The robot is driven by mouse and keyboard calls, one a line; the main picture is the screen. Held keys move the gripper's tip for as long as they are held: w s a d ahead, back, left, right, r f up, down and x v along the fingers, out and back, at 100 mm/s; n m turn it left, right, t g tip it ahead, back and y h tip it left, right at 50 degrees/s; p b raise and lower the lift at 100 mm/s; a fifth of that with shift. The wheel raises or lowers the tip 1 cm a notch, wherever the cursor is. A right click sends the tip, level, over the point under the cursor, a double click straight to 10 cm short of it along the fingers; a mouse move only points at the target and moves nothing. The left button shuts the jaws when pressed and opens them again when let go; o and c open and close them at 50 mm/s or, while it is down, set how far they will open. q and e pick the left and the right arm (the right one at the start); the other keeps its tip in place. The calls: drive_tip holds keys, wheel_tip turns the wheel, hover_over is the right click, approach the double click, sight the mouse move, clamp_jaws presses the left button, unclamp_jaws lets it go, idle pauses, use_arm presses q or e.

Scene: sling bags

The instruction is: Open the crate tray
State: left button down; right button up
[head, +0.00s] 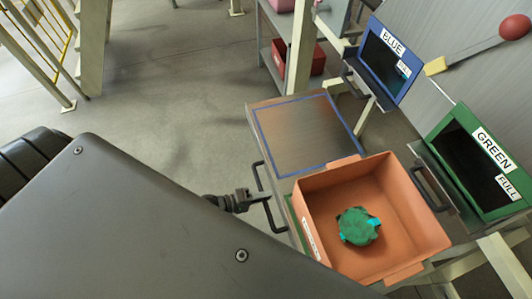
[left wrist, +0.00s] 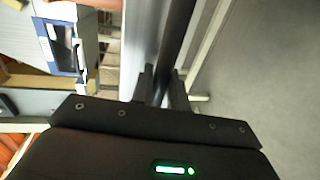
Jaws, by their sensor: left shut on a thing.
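A green bag-like bundle with cyan patches (head: 358,227) lies inside the crate. A dark handle (head: 258,176) runs along the tray's left side. My left gripper (head: 259,198) is shut on the handle near its middle, with my arm covering the lower left. In the left wrist view, the two fingers (left wrist: 163,86) close around the dark bar of the handle (left wrist: 178,35). My right gripper is not in view.
A blue-framed opening labelled BLUE (head: 392,42) and a green-framed one labelled GREEN and FULL (head: 491,150) stand at the right, each with a dark handle. A red-knobbed lever (head: 513,27) is above them. Open floor (head: 185,70) lies left of the tray, with beige posts beyond.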

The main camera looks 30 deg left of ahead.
use_arm(q)
drive_tip(key=shift+s+a, duration=0.25)
drive_tip(key=shift+s, duration=0.05)
drive_tip(key=c, duration=1.4)
unclamp_jaws()
drive_tip(key=shift+s+a, duration=0.1)
drive_tip(key=v, duration=1)
drive_tip(key=shift+s+a, duration=0.2)
